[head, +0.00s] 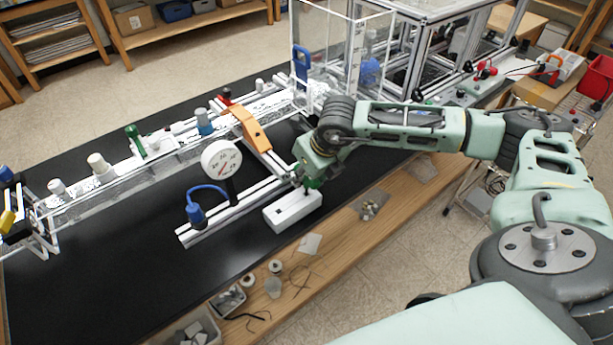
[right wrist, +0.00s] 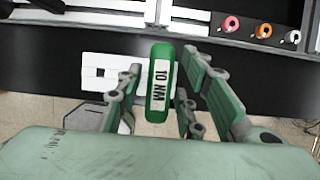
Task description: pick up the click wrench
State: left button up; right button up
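The click wrench shows in the right wrist view as a green handle (right wrist: 160,88) with a white "10 NM" label. In the head view a bit of green (head: 314,184) shows under my right gripper (head: 309,180), at a white block (head: 291,211) near the bench's front edge. In the right wrist view my right gripper (right wrist: 158,100) has one finger on each side of the handle. Gaps show between the fingers and the handle, so it looks open around it. The wrench's lower end is hidden. My left gripper is not in view.
A white round dial gauge (head: 221,159) and an orange bracket (head: 251,129) stand left of my right gripper on the aluminium frame. A blue clamp-like part (head: 196,213) with a hose is further left. Small parts lie along the wooden front edge. The black bench top (head: 120,270) is clear at front left.

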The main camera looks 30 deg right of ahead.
grip_shut()
jog(key=shift+w+r+b, duration=0.1)
jog(key=shift+r+b, duration=0.55)
jog(key=shift+r, duration=0.2)
jog(key=shift+d+r+b, duration=0.2)
jog(key=shift+r+b, duration=0.2)
jog(key=shift+r, duration=0.25)
jog(key=shift+d+r+b, duration=0.15)
jog(key=shift+r+b, duration=0.2)
jog(key=shift+r, duration=0.25)
jog(key=s+d+r+b, duration=0.1)
jog(key=d+r+b, duration=0.3)
jog(key=d+r, duration=0.3)
jog(key=d, duration=0.4)
jog(key=shift+s, duration=0.25)
